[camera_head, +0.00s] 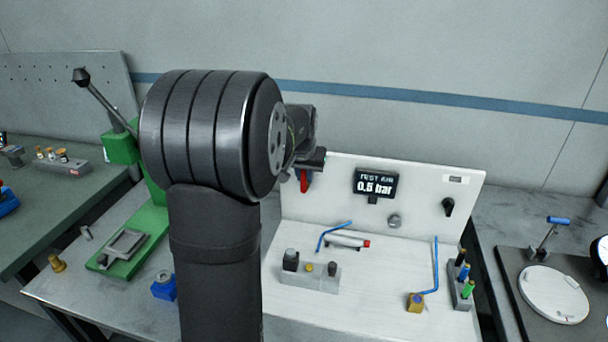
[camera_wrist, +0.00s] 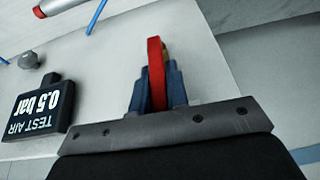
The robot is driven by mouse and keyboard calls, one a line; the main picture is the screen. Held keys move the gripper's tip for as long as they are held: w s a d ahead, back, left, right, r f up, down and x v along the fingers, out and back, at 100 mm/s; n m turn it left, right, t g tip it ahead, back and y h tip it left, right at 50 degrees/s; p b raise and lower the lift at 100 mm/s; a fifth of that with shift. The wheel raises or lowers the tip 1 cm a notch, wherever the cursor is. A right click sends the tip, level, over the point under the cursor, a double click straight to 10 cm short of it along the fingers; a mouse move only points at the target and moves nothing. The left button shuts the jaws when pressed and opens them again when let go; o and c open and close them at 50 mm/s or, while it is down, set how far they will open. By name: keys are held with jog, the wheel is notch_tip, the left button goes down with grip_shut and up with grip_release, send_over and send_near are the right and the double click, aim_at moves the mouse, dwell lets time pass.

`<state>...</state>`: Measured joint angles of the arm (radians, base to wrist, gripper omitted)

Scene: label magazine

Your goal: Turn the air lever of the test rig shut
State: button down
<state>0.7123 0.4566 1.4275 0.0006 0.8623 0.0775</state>
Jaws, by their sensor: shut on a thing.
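The air lever is red and shows in the head view (camera_head: 304,181) at the upper left of the white test rig panel (camera_head: 425,190), hanging downward just below my gripper (camera_head: 309,164). In the wrist view, the red lever (camera_wrist: 156,62) stands between the two dark blue fingers of my gripper (camera_wrist: 158,78), which is shut on it. The lever's pivot and valve body are mostly hidden by my arm and gripper.
A grey knob (camera_head: 394,221) and a black knob (camera_head: 448,207) sit on the panel. On the rig's base are a grey block (camera_head: 310,276), blue hoses (camera_head: 436,265) and a silver cylinder with a red end (camera_head: 346,241). A green press (camera_head: 135,250) stands at left.

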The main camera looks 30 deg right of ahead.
jog(key=shift+s+d+f+m+t+y, duration=0.3)
jog(key=shift+s+d+t+y, duration=0.1)
jog(key=shift+t+y, duration=0.55)
jog(key=shift+s+d+f+m+t+y, duration=0.15)
jog(key=shift+s+d+m+t+y, duration=0.2)
jog(key=shift+t+y, duration=0.6)
jog(key=shift+s+d+f+m+t+y, duration=0.25)
jog(key=shift+s+d+t+y, duration=0.2)
jog(key=shift+t+y, duration=0.5)
jog(key=shift+t, duration=0.25)
jog(key=c, duration=1.4)
grip_release()
jog(key=v, duration=1.7)
jog(key=shift+s, duration=0.2)
jog(key=shift+a+r, duration=0.1)
